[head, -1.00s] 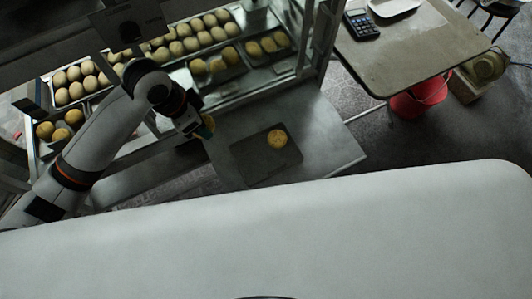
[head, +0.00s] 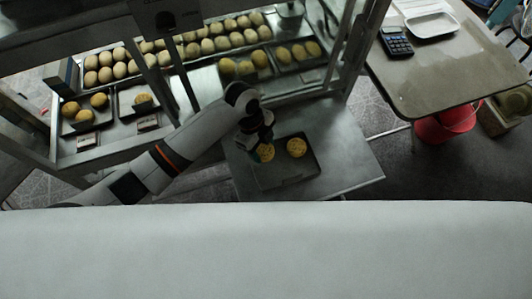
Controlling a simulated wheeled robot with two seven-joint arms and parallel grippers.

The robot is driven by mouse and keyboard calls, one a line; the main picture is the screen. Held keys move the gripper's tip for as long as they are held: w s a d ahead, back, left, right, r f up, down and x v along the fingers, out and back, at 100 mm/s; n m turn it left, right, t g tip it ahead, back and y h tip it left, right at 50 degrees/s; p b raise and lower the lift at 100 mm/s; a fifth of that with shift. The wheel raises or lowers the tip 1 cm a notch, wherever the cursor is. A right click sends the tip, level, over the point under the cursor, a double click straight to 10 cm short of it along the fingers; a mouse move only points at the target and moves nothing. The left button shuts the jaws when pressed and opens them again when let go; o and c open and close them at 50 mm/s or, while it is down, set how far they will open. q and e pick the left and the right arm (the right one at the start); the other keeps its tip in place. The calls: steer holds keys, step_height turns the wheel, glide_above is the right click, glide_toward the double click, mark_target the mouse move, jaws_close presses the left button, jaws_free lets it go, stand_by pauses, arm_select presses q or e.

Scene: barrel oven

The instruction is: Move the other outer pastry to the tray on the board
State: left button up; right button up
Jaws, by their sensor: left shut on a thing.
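A dark tray (head: 288,172) lies on the grey board (head: 348,155) in front of the display case. One round golden pastry (head: 297,147) sits on the tray's back right part. My left gripper (head: 262,143) is over the tray's back left part, shut on a second golden pastry (head: 266,153). This pastry is beside the first, with a gap between them. I cannot tell whether it touches the tray. The fingertips are small and dark and partly hidden by the wrist. My right gripper is not in view.
The display case holds rows of pale buns (head: 208,46) and small trays of pastries behind the arm. Its metal post (head: 350,50) stands right of the trays. A table with a calculator (head: 396,41) and white container (head: 432,25) is at upper right, above a red bucket (head: 447,124).

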mark_target(263, 153)
arm_select(q)
steer(key=shift+f, duration=2.2)
steer(key=shift+f+b, duration=0.2)
steer(key=shift+b, duration=0.1)
steer(key=o, duration=0.7)
steer(key=shift+r, duration=0.1)
steer(key=shift+r, duration=0.2)
steer(key=p+v, duration=0.1)
steer(key=v, duration=1.1)
steer(key=shift+f, duration=0.1)
